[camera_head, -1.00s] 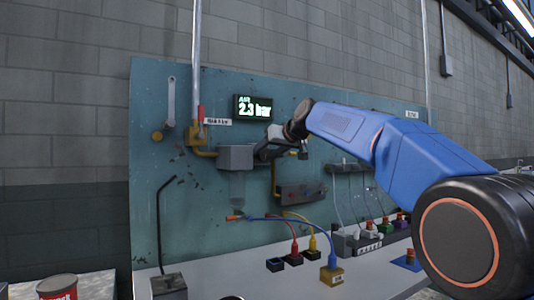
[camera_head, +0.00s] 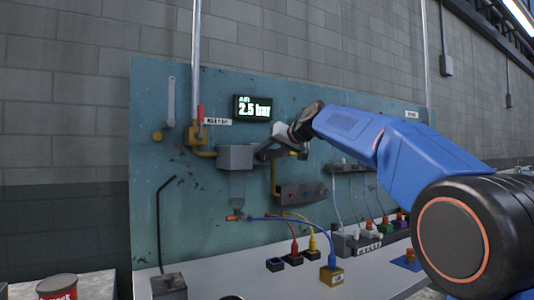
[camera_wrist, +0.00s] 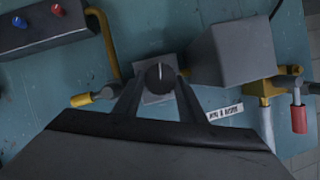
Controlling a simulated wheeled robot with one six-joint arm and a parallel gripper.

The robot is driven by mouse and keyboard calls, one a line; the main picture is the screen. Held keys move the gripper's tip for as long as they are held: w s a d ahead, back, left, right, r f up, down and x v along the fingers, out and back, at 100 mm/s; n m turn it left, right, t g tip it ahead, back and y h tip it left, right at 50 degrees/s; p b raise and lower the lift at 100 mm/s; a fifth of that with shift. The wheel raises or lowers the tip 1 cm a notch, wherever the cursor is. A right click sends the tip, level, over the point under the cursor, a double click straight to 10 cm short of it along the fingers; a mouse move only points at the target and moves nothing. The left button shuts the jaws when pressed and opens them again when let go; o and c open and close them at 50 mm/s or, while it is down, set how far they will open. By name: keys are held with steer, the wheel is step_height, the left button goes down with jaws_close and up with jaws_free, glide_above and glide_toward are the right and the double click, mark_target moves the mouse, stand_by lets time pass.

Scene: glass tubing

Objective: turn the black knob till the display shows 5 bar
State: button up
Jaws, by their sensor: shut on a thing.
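The black knob (camera_wrist: 160,76) shows in the wrist view as a dark round cap with a white pointer line, in front of a grey square plate. My gripper (camera_wrist: 159,84) is shut on it, one finger on each side. In the head view my gripper (camera_head: 270,147) is at the right side of the grey box, and I cannot make out the knob there. The display (camera_head: 254,108) on the teal panel reads 2.5 bar in green digits.
A grey box (camera_head: 236,157) sits left of my gripper, with yellow pipes around it. A red-handled valve (camera_head: 200,125) is further left. A dark box with a red and a blue button (camera_wrist: 40,20) is nearby. Coloured cables and blocks lie below.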

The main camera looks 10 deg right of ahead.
steer(key=m+y, duration=0.2)
steer(key=m, duration=0.1)
steer(key=m+y, duration=0.1)
steer(key=shift+d+f+m, duration=0.25)
steer(key=shift+d+m, duration=0.05)
steer(key=shift+m, duration=0.1)
steer(key=m, duration=0.1)
steer(key=m+y, duration=0.1)
steer(key=m, duration=0.1)
steer(key=m+t+y, duration=0.1)
steer(key=m, duration=0.1)
steer(key=shift+w+f, duration=0.1)
steer(key=shift+f, duration=0.2)
steer(key=shift+m, duration=0.3)
steer(key=o, duration=1)
steer(key=shift+o, duration=0.2)
steer(key=shift+d, duration=0.1)
steer(key=f+v, duration=0.1)
steer(key=v, duration=1.6)
steer(key=shift+d, duration=0.15)
steer(key=shift+r, duration=0.1)
